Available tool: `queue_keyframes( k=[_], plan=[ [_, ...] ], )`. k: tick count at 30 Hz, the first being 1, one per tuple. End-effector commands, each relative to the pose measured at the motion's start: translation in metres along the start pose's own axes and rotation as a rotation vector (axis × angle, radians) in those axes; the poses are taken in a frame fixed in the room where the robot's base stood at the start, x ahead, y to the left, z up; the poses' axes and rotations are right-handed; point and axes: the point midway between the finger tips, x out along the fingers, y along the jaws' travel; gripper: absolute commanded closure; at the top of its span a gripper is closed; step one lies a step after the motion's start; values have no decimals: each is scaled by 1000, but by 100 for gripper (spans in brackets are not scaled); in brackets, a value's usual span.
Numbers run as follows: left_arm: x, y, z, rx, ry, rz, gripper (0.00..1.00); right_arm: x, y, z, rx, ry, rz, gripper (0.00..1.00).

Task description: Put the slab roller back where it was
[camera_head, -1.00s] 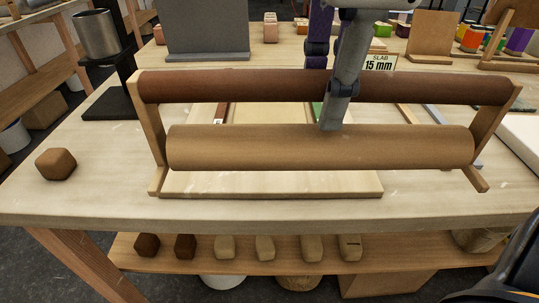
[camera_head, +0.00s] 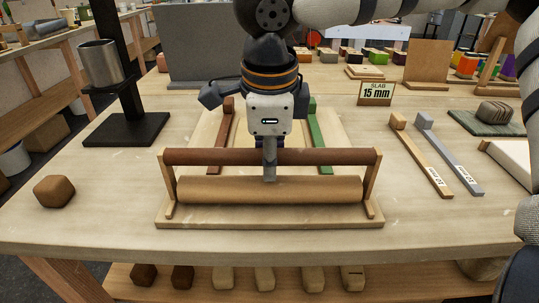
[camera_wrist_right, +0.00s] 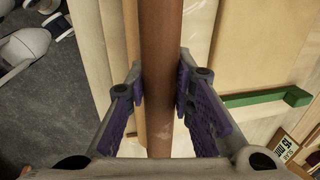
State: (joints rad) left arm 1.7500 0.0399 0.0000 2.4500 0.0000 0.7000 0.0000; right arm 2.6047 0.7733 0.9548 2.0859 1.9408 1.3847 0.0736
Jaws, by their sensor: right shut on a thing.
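The slab roller (camera_head: 268,190) has a tan cylinder, a dark brown top bar and wooden end pieces. In the head view it is level over the pale wooden base board (camera_head: 270,222) at the table's front edge and looks set down on it; any small gap under it cannot be told. My right gripper (camera_head: 269,170) comes down from above and is shut on the middle of the dark bar. The wrist view shows the bar (camera_wrist_right: 161,40) between its two purple pads. My left gripper is not in view.
Behind the roller lies a board with a red-brown strip (camera_head: 221,140) and a green strip (camera_head: 321,140). A tan strip (camera_head: 425,160) and a grey strip (camera_head: 455,160) lie to the right. A brown clay block (camera_head: 54,190) sits at left, near a black stand (camera_head: 128,129).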

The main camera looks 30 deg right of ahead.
Motion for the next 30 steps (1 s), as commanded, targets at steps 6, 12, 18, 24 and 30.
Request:
queue_keyframes(
  k=[6, 12, 18, 24, 30],
  plan=[
    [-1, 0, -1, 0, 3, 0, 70, -2, 0, 0, 1, -5, -6, 100],
    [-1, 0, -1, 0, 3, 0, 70, 0, 0, 0, 1, -2, -3, 58],
    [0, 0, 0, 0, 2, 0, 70, 1, 0, 0, 1, -2, -2, 58],
    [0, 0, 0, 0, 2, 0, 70, -20, -1, 1, 2, -5, -7, 58],
    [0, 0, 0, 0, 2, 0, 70, -76, -1, 1, 3, -5, -7, 58]
  ],
)
